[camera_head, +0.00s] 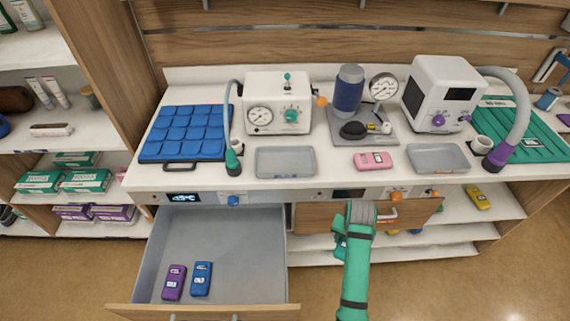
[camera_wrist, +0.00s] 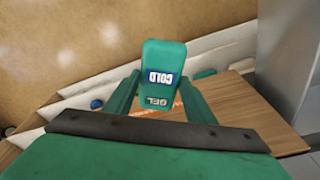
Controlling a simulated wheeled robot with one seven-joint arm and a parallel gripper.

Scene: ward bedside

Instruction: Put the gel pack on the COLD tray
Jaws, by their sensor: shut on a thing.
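A green gel pack (camera_wrist: 165,60) with a blue and white COLD label and the word GEL is between the two green fingers of my gripper (camera_wrist: 158,88) in the wrist view. In the head view my gripper (camera_head: 346,237) is in front of the counter, below its front edge, by the right drawer. Only a small part of the pack (camera_head: 340,247) shows there. Two empty grey trays lie on the counter: a left tray (camera_head: 286,174) and a right tray (camera_head: 438,168). I cannot read a COLD mark on either tray.
An open drawer (camera_head: 240,245) at left holds a purple pack (camera_head: 174,282) and a blue pack (camera_head: 201,279). A wooden drawer front (camera_head: 325,215) is beside my gripper. A pink pack (camera_head: 373,161) lies between the trays. Machines and hoses stand behind the trays.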

